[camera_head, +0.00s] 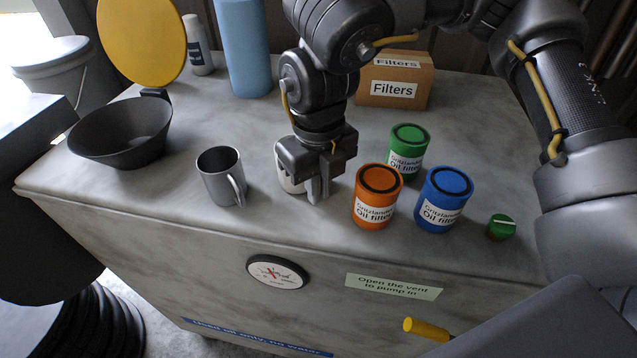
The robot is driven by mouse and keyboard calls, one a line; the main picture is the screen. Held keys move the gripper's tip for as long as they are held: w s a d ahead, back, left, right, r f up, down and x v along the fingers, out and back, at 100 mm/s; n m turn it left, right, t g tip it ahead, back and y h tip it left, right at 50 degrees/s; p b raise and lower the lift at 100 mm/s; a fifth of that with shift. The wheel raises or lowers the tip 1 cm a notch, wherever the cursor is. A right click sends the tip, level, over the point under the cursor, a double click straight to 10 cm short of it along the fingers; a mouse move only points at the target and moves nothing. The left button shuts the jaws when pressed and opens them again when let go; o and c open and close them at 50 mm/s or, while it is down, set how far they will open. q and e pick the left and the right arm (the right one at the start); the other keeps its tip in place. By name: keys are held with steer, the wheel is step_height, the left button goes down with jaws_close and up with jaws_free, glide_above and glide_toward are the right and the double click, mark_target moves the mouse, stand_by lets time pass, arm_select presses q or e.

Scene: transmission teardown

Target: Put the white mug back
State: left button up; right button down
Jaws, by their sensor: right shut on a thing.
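The white mug (285,178) is at the middle of the grey bench top, mostly hidden behind my right gripper. My right gripper (316,194) points down and is shut on the mug's right side. Only the mug's left side and lower edge show, and it looks upright on or just over the bench; I cannot tell which. A grey metal mug (220,178) stands to its left with its handle toward the white mug. My left gripper does not show.
An orange oil filter (373,210), a blue one (437,215) and a green one (405,165) stand close right of my gripper. A green cap (500,228) lies further right. A black funnel (120,140), a blue bottle (243,50) and a Filters box (394,90) stand around.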

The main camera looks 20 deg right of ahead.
steer(key=shift+f, duration=0.1)
steer(key=shift+f, duration=0.15)
steer(key=c, duration=1.5)
jaws_free()
step_height(320, 180, up, 12)
steer(key=shift+r+b, duration=0.25)
steer(key=shift+b, duration=0.35)
